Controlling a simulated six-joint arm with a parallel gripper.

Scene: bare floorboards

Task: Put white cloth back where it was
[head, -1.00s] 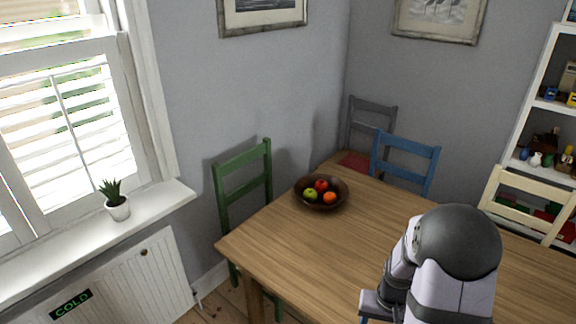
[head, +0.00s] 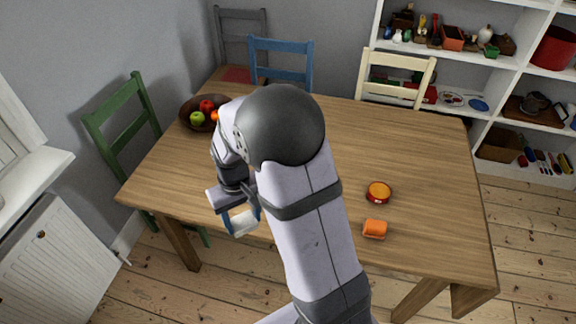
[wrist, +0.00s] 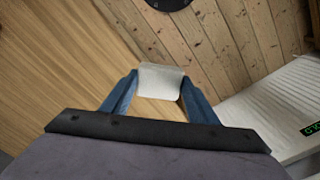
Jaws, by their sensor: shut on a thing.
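My gripper (head: 238,222) has blue fingers and is shut on the white cloth (head: 244,223). It holds the cloth near the left front edge of the wooden table (head: 420,150) in the head view. In the wrist view the cloth (wrist: 160,81) is a small white piece between the two blue fingertips (wrist: 158,88). The table edge and the floorboards show beyond it. Whether the cloth touches the table cannot be told.
A bowl (head: 190,118) of fruit stands at the table's left corner, partly behind my arm. A round orange-topped tin (head: 379,192) and an orange cup-like item (head: 375,229) are on the right. Green (head: 125,115), blue (head: 281,62) and cream chairs (head: 397,75) surround the table. A radiator (wrist: 280,110) shows in the wrist view.

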